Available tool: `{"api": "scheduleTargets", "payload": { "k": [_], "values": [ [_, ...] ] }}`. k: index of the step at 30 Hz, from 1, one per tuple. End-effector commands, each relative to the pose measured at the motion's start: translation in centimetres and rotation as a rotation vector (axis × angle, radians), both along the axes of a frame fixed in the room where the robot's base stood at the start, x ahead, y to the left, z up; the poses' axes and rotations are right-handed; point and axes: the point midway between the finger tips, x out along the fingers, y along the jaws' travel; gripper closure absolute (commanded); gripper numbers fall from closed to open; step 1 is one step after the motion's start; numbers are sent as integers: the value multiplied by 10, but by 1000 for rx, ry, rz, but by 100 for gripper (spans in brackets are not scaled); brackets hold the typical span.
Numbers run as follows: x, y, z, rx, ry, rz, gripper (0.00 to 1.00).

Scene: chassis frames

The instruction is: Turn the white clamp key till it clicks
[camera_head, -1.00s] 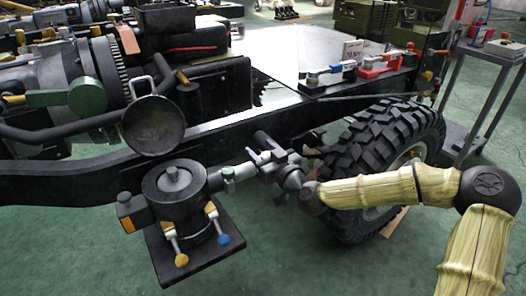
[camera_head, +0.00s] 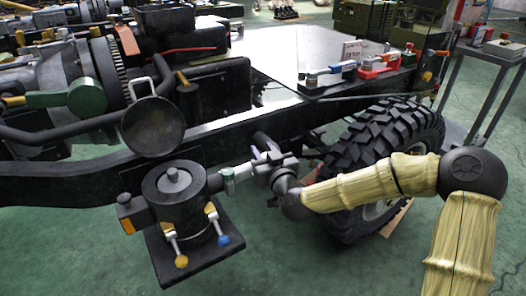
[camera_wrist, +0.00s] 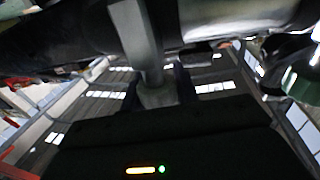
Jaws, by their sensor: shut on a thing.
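My gripper (camera_head: 262,168) is at the chassis rail, between the black cylindrical unit and the front tyre. In the wrist view, my gripper (camera_wrist: 158,92) is shut on a pale grey-white bar (camera_wrist: 138,35), which I take to be the white clamp key. The bar runs up from between the dark fingers to a dark pipe-like part. In the head view, a pale piece (camera_head: 264,143) shows just above my gripper; the rest of the key is hidden. I cannot tell its exact turned angle.
The black cylindrical unit (camera_head: 172,193) on its plate, with blue and orange-knobbed levers, stands close left of my gripper. A pipe fitting (camera_head: 229,178) lies between them. The tyre (camera_head: 382,145) is close right. Green floor below is open.

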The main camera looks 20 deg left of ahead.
Motion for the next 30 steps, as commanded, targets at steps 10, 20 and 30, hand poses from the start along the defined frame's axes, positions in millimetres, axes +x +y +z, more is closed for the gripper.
{"api": "scheduleTargets", "payload": {
  "k": [10,20,30],
  "values": [
    [0,-2,2,-1,-6,-276,93],
    [3,-8,2,0,-2,-502,93],
    [4,-10,1,1,0,-586,93]
  ]
}}
